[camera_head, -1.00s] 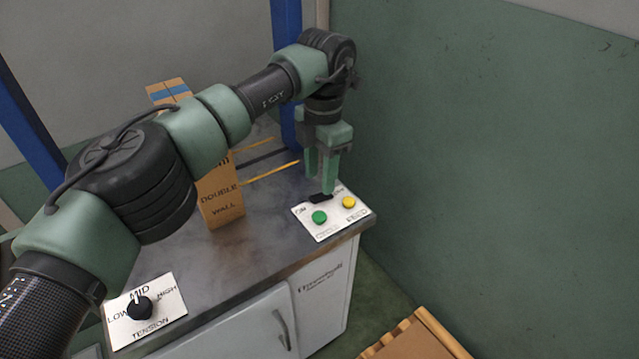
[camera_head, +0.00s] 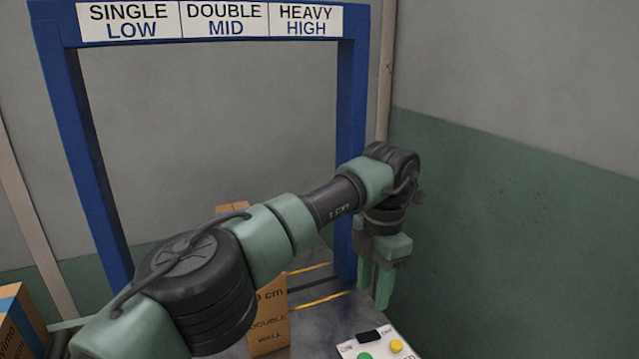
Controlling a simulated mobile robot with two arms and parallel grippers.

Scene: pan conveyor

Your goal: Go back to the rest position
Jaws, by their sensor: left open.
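My left gripper (camera_head: 376,284) points down with its two green fingers a little apart. It is empty and hangs above and behind the white button panel (camera_head: 376,345), which is cut off by the bottom edge. The panel carries a green button (camera_head: 364,356), a yellow button (camera_head: 396,346) and a black switch (camera_head: 369,336). The fingers look clear of the panel. My left arm crosses the view from the lower left. My right gripper is not in view.
A cardboard box (camera_head: 268,322) marked "DOUBLE WALL" stands on the grey table (camera_head: 318,322), partly behind my arm. A blue frame (camera_head: 352,110) with SINGLE LOW, DOUBLE MID and HEAVY HIGH signs rises behind. Another box (camera_head: 22,318) is at lower left. A green wall (camera_head: 520,240) is at right.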

